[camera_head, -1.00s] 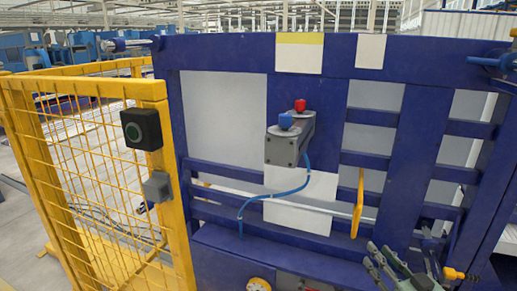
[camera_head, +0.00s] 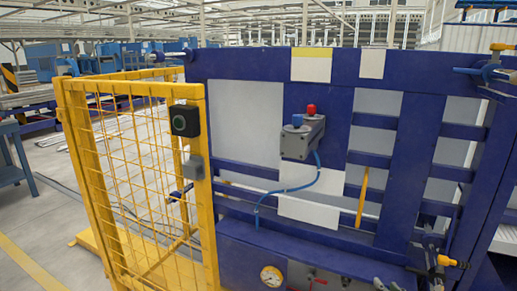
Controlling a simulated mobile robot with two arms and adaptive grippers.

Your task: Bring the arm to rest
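Part of my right gripper (camera_head: 388,285) shows at the bottom edge, right of the middle, in front of the blue machine frame (camera_head: 400,175). Only its grey tips are in view; the rest is cut off, so I cannot tell whether it is open or shut. No pipe shows at the visible tips. My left gripper is not in view.
A yellow mesh fence (camera_head: 140,190) with a black button box (camera_head: 185,120) stands at left. The blue frame carries a grey box with red and blue buttons (camera_head: 302,137), a blue hose (camera_head: 290,190) and a gauge (camera_head: 271,276). Open floor (camera_head: 45,210) lies far left.

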